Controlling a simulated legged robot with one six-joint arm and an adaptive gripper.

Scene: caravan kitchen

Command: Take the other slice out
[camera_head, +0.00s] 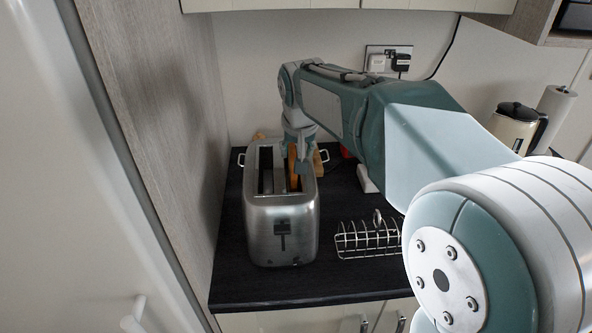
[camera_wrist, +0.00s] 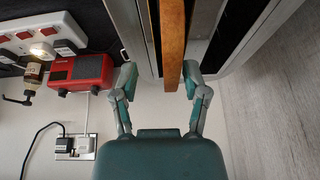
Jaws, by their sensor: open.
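The steel toaster (camera_head: 282,225) stands on the dark counter, its long slots running away from me. A brown slice (camera_head: 292,160) stands upright in its right slot, partly hidden by my gripper (camera_head: 299,150). In the wrist view the slice (camera_wrist: 172,45) shows edge-on as a brown strip, with the toaster's steel top (camera_wrist: 202,30) around it. My gripper (camera_wrist: 160,80) is open, one finger on each side of the slice. The slice is close to the right finger, with a gap to the left finger. I cannot tell if the right finger touches it. The left slot looks empty.
An empty wire toast rack (camera_head: 368,240) stands right of the toaster. A wood-grain panel (camera_head: 170,120) rises close on the left. A red radio (camera_wrist: 82,72), a bottle (camera_wrist: 33,78) and a socket strip (camera_wrist: 40,35) lie beyond. A cream kettle (camera_head: 515,127) stands far right.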

